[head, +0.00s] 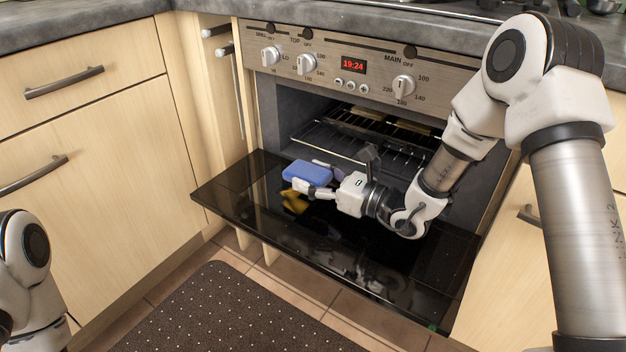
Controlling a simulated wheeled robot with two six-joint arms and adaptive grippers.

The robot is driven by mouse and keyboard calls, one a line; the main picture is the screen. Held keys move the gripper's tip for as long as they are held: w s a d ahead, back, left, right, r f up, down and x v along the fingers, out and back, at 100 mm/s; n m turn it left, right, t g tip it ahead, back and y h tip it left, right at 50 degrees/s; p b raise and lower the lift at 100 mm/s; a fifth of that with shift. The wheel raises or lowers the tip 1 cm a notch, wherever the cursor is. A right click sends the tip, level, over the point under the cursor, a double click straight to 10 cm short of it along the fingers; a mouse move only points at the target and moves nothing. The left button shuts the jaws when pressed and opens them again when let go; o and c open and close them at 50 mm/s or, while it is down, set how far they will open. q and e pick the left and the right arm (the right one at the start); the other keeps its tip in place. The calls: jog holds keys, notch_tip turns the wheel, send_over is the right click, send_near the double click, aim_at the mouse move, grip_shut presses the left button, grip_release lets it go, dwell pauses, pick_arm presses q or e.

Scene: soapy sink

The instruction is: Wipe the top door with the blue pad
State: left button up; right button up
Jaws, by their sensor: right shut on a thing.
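The top door (405,280) of the oven is a black glossy panel, folded down and open. The blue pad (307,172) is over the left half of the door. My right gripper (312,180) is shut on the blue pad, reaching in from the right. A yellow-brown patch (295,201) shows on the door just below the pad; I cannot tell whether it is a stain or a reflection. Whether the pad touches the glass is hard to tell. My left arm shows only at the lower left edge, and its gripper is out of view.
The open oven cavity with wire racks (350,145) lies behind the door. The control panel (340,68) with knobs is above it. Cabinets with handles (65,82) stand on the left. A dark dotted mat (225,315) lies on the tiled floor in front.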

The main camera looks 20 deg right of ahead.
aim_at(312, 172)
pick_arm(q)
jog(key=shift+r, duration=0.55)
pick_arm(e)
jog(key=shift+r, duration=0.85)
jog(key=shift+w, duration=0.1)
